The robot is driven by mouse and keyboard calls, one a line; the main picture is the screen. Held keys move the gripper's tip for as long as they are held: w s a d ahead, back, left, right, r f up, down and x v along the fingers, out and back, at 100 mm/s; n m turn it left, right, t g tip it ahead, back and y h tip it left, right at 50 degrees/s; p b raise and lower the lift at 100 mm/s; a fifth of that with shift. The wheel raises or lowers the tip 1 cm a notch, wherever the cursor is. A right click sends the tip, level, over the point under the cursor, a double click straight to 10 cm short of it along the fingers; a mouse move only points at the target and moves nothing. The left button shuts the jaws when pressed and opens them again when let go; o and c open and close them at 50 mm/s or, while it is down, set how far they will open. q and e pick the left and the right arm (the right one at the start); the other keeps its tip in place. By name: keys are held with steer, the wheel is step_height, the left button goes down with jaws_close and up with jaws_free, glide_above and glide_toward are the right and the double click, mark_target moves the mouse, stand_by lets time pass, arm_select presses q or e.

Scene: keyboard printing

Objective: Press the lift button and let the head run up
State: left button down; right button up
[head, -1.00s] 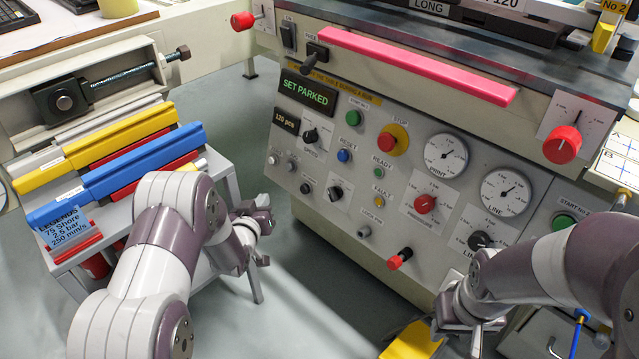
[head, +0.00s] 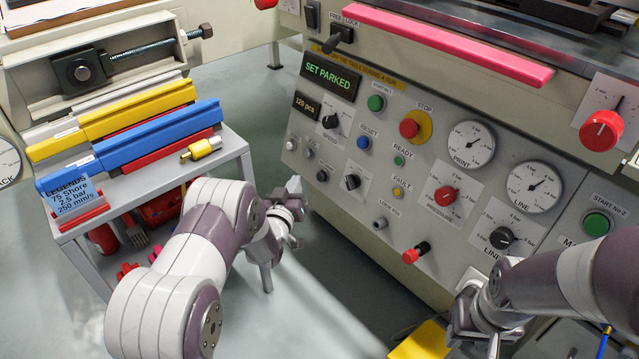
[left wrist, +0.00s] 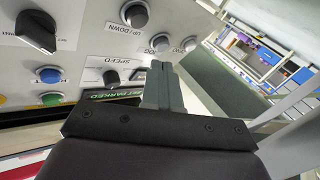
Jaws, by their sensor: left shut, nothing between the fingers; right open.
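The control panel (head: 400,235) has a grey button (head: 322,176) low on its left part. In the left wrist view this button (left wrist: 135,14) is labelled UP/DOWN. My left gripper (head: 294,186) is shut and empty, left of and close to that button. In the left wrist view its fingertips (left wrist: 160,66) point toward the panel, below and right of the button, with a visible gap in the picture. Contact cannot be made out. My right gripper (head: 492,338) is open at the lower right, below the panel's gauges. The display (head: 330,76) reads SET PARKED.
Two more grey buttons (head: 309,153) (head: 291,144), a black knob (head: 352,182) and a blue button (head: 363,143) sit close by. A red-tipped lever (head: 416,252) sticks out lower right. A shelf with blue and yellow bars (head: 130,150) stands left. A yellow block (head: 424,342) is near my right gripper.

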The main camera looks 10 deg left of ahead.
mark_target(322, 177)
arm_select(q)
steer(key=shift+w+d+f+b, duration=0.35)
steer(key=shift+w+d+b, duration=0.2)
steer(key=shift+w, duration=0.25)
steer(key=shift+w+d+f+b, duration=0.3)
steer(key=shift+w+d+b, duration=0.1)
steer(key=shift+w+d, duration=0.35)
steer(key=shift+a, duration=0.1)
steer(key=shift+w, duration=0.1)
stand_by(0.7)
steer(key=shift+w+d+f, duration=0.1)
steer(key=shift+w+d, duration=0.15)
steer(key=shift+w+d+f+b, duration=0.15)
steer(key=shift+w+d+b, duration=0.2)
steer(key=shift+b, duration=0.2)
stand_by(0.6)
steer(key=shift+a, duration=0.1)
steer(key=shift+s+a+r+p, duration=0.25)
steer(key=shift+s+a+p, duration=0.2)
steer(key=shift+s+p, duration=0.25)
